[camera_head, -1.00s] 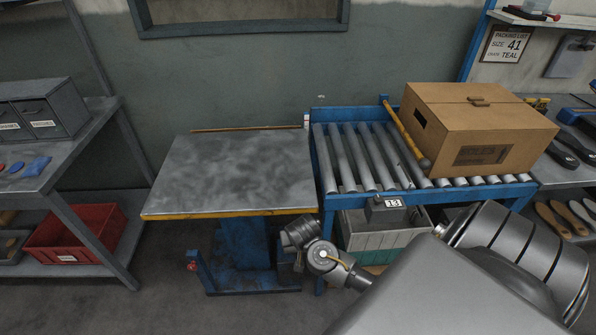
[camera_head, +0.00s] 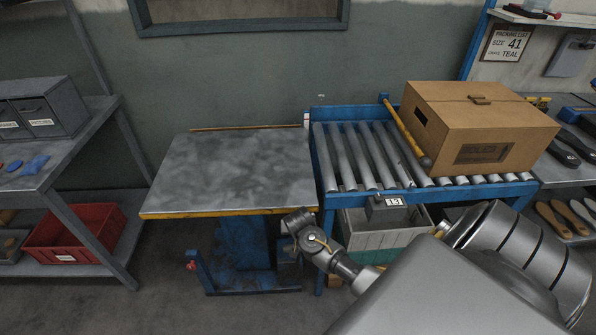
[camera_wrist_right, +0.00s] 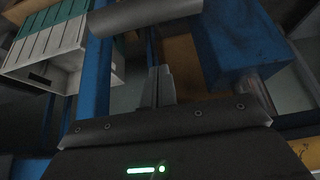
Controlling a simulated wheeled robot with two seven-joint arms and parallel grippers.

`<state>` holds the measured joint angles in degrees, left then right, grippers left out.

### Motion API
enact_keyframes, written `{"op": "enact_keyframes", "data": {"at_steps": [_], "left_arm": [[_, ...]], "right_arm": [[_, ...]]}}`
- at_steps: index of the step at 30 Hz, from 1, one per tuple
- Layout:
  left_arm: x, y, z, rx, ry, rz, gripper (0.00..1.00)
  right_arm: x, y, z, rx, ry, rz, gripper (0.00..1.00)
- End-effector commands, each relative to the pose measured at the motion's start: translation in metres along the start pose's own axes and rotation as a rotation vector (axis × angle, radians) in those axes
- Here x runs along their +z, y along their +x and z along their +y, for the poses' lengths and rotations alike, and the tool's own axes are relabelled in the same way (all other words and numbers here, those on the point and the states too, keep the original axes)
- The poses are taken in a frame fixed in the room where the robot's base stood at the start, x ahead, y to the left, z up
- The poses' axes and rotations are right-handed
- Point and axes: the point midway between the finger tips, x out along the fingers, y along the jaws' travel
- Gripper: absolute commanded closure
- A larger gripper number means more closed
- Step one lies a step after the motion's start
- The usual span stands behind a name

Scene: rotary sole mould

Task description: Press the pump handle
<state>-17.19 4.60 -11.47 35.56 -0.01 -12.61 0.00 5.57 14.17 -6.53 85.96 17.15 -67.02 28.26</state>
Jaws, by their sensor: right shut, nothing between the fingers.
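The lift table has a grey, mottled top (camera_head: 235,165) with a yellow front edge, on a blue column and base (camera_head: 240,285). A small red knob (camera_head: 191,266) shows at the base's left end. I cannot tell which part is the pump handle. My right arm reaches in from the lower right, its wrist just under the tabletop's front right corner, and its fingers are not clear there. In the right wrist view my right gripper (camera_wrist_right: 160,72) is shut and empty, beside blue metal parts (camera_wrist_right: 232,40). My left gripper is not in view.
A blue roller conveyor (camera_head: 365,155) adjoins the table's right side and carries a cardboard box (camera_head: 480,110). A grey crate (camera_head: 385,232) stands under it. At left, a shelf holds a red bin (camera_head: 80,235). The floor left of the table base is clear.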

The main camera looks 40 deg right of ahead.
Motion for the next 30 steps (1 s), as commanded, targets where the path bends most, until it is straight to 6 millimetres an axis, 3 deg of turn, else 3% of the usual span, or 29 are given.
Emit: {"op": "enact_keyframes", "data": {"at_steps": [5, 6, 13, 30], "left_arm": [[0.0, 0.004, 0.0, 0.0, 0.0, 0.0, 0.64], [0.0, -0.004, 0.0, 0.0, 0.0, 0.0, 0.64], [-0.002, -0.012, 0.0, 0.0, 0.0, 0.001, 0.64], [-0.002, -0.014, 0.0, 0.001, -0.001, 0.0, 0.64]], "right_arm": [[0.002, 0.034, -0.001, 0.0, 0.001, -0.003, 1.0], [0.009, 0.025, 0.0, -0.001, -0.002, -0.004, 1.0], [0.032, 0.018, 0.0, -0.002, -0.001, -0.001, 1.0], [0.043, 0.015, 0.003, 0.001, 0.002, 0.007, 1.0]]}}
